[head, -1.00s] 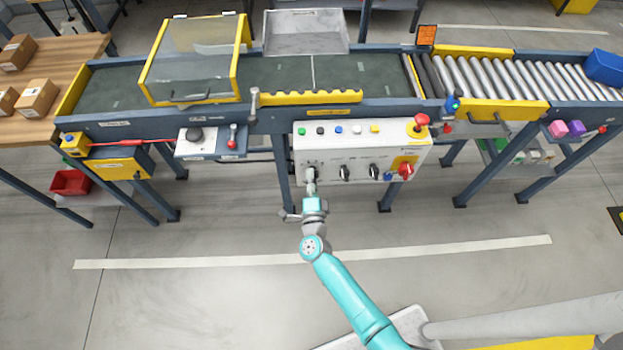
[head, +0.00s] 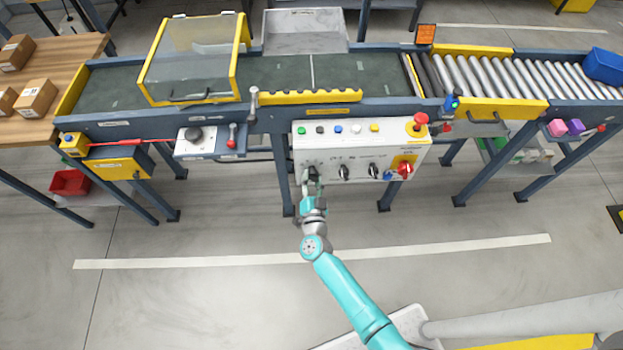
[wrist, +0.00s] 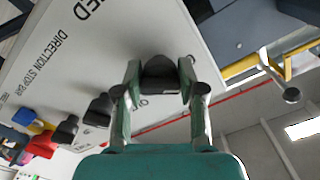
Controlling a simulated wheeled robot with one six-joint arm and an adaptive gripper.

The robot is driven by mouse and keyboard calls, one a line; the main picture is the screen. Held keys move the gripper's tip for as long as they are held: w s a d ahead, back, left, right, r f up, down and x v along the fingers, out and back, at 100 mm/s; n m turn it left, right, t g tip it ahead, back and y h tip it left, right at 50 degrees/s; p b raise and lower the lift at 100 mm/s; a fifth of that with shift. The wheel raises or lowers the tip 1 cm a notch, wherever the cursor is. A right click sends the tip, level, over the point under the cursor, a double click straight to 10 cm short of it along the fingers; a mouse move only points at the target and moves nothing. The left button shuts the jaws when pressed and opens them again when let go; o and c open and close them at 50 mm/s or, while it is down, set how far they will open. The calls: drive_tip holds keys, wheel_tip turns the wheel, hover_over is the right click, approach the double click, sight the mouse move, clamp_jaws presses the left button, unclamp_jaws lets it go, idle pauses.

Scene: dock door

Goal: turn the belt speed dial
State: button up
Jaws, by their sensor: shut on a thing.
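The belt speed dial (wrist: 160,74) is a black knob at the left end of the lower row on the white control panel (head: 345,146). Lettering ending in "ED" shows on the panel in the wrist view.
Two more black knobs (head: 344,172) (head: 373,171), a blue button (head: 387,176) and a red switch (head: 405,170) sit right of the dial. A red mushroom button (head: 421,119) tops the panel's right end. Open floor (head: 200,230) lies in front.

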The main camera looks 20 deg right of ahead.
drive_tip(key=shift+f+n, duration=0.1)
drive_tip(key=shift+n, duration=0.3)
drive_tip(key=o, duration=1.2)
drive_tip(key=shift+c, duration=0.2)
drive_tip(key=shift+s, duration=0.1)
drive_tip(key=v, duration=1.2)
drive_tip(key=s+d+r+n+y, duration=0.1)
drive_tip(key=s+r+n+y, duration=0.1)
drive_tip(key=s+r, duration=0.5)
drive_tip(key=s+d+r+n+g+y, duration=0.1)
drive_tip(key=s+r+n, duration=0.3)
drive_tip(key=s+r, duration=0.4)
drive_tip(key=s+d+r+n+g+y, duration=0.1)
drive_tip(key=s+r, duration=0.6)
drive_tip(key=s, duration=1)
drive_tip(key=shift+d+r+n+y, duration=0.25)
drive_tip(key=shift+d+n+y, duration=0.15)
drive_tip(key=shift+n+y, duration=0.6)
